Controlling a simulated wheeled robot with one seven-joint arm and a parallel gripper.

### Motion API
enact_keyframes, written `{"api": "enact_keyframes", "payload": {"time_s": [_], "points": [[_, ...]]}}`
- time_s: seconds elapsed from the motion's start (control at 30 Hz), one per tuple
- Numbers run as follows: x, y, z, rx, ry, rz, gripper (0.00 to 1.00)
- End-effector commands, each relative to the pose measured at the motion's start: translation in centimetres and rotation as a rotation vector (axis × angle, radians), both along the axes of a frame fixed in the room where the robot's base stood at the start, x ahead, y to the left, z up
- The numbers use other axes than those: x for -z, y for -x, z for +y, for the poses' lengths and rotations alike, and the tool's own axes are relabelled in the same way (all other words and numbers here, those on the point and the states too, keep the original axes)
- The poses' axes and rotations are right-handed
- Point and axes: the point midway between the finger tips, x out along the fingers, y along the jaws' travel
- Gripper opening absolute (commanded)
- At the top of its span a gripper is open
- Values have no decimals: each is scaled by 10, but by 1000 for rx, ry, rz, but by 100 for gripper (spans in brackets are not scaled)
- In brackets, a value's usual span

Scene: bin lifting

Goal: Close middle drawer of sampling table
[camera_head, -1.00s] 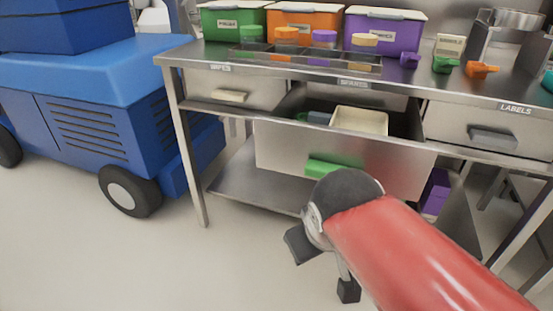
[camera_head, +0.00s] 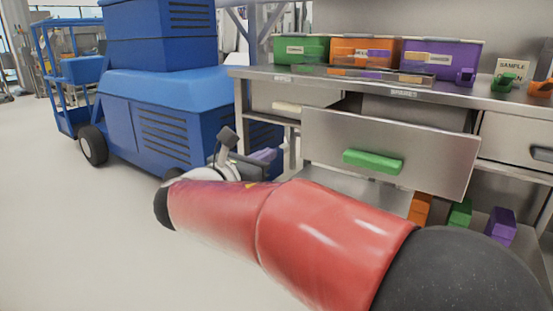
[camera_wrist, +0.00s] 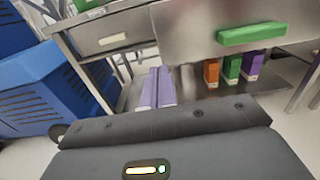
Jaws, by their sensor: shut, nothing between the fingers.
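The middle drawer (camera_head: 450,148) of the sampling table (camera_head: 465,96) stands pulled out, its plain metal front tall and wide. A green handle (camera_head: 373,161) is on that front. In the wrist view the drawer front (camera_wrist: 190,30) fills the top middle, with the green handle (camera_wrist: 252,33) at the upper right. My gripper (camera_head: 265,155) is to the left of the drawer front in the head view, apart from the handle. Its pale purple fingers (camera_wrist: 159,88) are together and empty in the wrist view. The drawer's inside is mostly hidden.
A blue wheeled machine (camera_head: 165,118) stands close on the left. Green (camera_head: 301,50), orange (camera_head: 349,51) and purple (camera_head: 470,60) bins sit on the tabletop. The left drawer (camera_head: 315,97) looks shut. Small coloured boxes (camera_head: 460,214) stand on the lower shelf. Open floor (camera_head: 80,230) lies at left front.

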Motion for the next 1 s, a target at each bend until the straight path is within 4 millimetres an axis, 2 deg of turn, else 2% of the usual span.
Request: {"api": "enact_keyframes", "payload": {"time_s": [0.3, 0.5, 0.7, 1.0], "points": [[2, -55, -42, 6, -2, 0, 0], [2, -83, -62, 4, -3, 0, 0], [1, -97, -72, 3, -4, 0, 0], [0, -99, -73, 1, -4, 0, 0]]}}
